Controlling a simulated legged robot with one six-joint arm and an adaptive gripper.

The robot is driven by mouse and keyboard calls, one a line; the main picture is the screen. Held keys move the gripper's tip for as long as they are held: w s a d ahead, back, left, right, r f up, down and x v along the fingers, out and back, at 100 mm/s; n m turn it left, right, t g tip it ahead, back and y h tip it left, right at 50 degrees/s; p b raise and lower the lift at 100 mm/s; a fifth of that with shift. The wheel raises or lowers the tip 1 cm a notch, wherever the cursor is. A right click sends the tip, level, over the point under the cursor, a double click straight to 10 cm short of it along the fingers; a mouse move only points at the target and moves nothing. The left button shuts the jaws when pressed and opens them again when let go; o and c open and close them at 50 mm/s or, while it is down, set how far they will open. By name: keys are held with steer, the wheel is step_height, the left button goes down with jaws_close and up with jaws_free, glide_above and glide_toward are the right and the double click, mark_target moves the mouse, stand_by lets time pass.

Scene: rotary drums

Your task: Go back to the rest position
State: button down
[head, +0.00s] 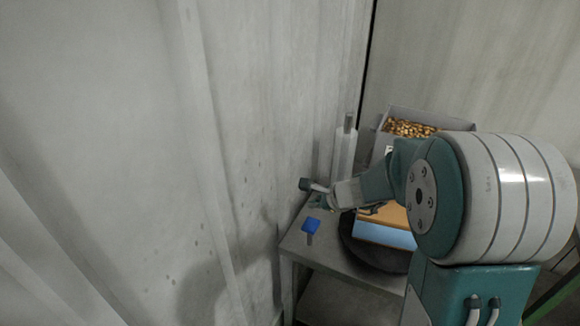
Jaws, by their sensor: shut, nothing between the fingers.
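My arm reaches left from its large white and teal joint at the right of the head view. My gripper (318,203) is at its far end, over the near left corner of a grey table (330,263). It is small and partly hidden by its own wrist, and it is shut with nothing seen in it. A small blue piece with a grey stem (311,226) is just below it in the picture. I cannot tell the height between them.
A dark round base (365,257) on the table lies under an orange and blue box (385,235), partly behind my arm. A grey bin of golden pieces (410,128) and a white post (345,150) stand farther back. A pale wall (250,130) runs close along the table's left side.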

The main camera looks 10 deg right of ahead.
steer(key=s+a+r+n+g, duration=0.2)
steer(key=s+a+r+n, duration=0.3)
steer(key=s+r+n, duration=0.7)
steer(key=s+d+n+h, duration=0.2)
steer(key=s+n, duration=0.2)
steer(key=s, duration=0.3)
steer(key=s+d+r+n+h, duration=0.1)
steer(key=s+d+n+h, duration=0.1)
steer(key=s, duration=0.6)
steer(key=shift+s+d+n+h, duration=0.15)
steer(key=shift+d+n+h, duration=0.1)
steer(key=shift+n+h, duration=0.55)
